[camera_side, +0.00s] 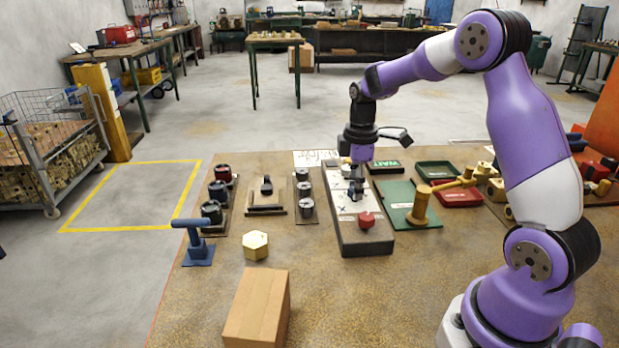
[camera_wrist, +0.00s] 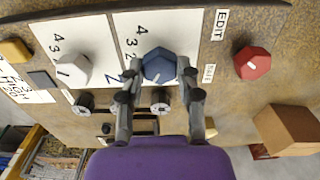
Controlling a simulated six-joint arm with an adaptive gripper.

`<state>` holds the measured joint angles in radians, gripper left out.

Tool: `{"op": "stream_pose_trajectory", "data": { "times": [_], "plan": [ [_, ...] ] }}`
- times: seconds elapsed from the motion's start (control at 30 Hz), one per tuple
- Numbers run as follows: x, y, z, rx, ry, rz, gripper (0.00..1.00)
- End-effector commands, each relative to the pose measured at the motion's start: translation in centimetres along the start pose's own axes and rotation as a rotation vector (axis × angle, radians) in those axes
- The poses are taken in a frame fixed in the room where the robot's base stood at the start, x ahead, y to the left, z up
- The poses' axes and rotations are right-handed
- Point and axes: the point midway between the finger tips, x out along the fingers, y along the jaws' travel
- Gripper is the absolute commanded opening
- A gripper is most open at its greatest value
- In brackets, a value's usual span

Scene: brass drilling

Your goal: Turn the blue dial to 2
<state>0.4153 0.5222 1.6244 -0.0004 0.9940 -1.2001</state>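The blue dial (camera_wrist: 159,65) is a faceted knob on a white card of the long control panel (camera_side: 362,240). A pale mark on it points towards the bottom of the wrist view. Printed digits 4, 3 and 2 run down the card to its left. My gripper (camera_wrist: 160,72) has one finger on each side of the blue dial. The fingertips are very close to its sides, and I cannot tell whether they touch it. In the side view my gripper (camera_side: 356,187) points down over the panel and largely hides the dial.
A white dial (camera_wrist: 73,70) sits left of the blue one in the wrist view. A red knob (camera_wrist: 252,63) is on its right, beside the EDIT label. A cardboard box (camera_side: 257,308) and a brass hexagonal piece (camera_side: 256,245) stand on the table.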

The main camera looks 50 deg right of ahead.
Motion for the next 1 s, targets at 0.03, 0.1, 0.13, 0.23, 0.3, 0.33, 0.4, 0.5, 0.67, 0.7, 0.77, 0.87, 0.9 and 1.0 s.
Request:
{"op": "stream_pose_trajectory", "data": {
  "times": [0.03,0.1,0.13,0.23,0.3,0.33,0.4,0.5,0.67,0.7,0.77,0.87,0.9,1.0],
  "plan": [
    [0.07,-0.03,0.01,0.000,0.000,-0.001,0.00],
    [0.08,-0.03,0.01,0.003,-0.001,-0.002,0.00],
    [0.08,-0.03,0.01,0.006,-0.001,-0.002,0.00],
    [0.09,-0.03,0.01,0.023,-0.001,-0.002,0.00],
    [0.10,-0.03,0.01,0.046,-0.001,-0.002,0.00],
    [0.10,-0.03,0.01,0.058,-0.001,-0.002,0.00],
    [0.11,-0.03,0.01,0.093,-0.001,-0.002,0.00],
    [0.12,-0.03,0.02,0.159,-0.001,-0.002,0.00],
    [0.13,-0.03,0.02,0.296,-0.001,-0.002,0.00],
    [0.13,-0.03,0.02,0.335,-0.002,-0.002,0.00],
    [0.14,-0.03,0.02,0.392,-0.002,-0.002,0.00],
    [0.14,-0.03,0.02,0.487,-0.002,-0.002,0.00],
    [0.15,-0.03,0.02,0.526,-0.002,-0.002,0.00],
    [0.15,-0.03,0.03,0.619,-0.002,-0.002,0.00]
  ]
}}
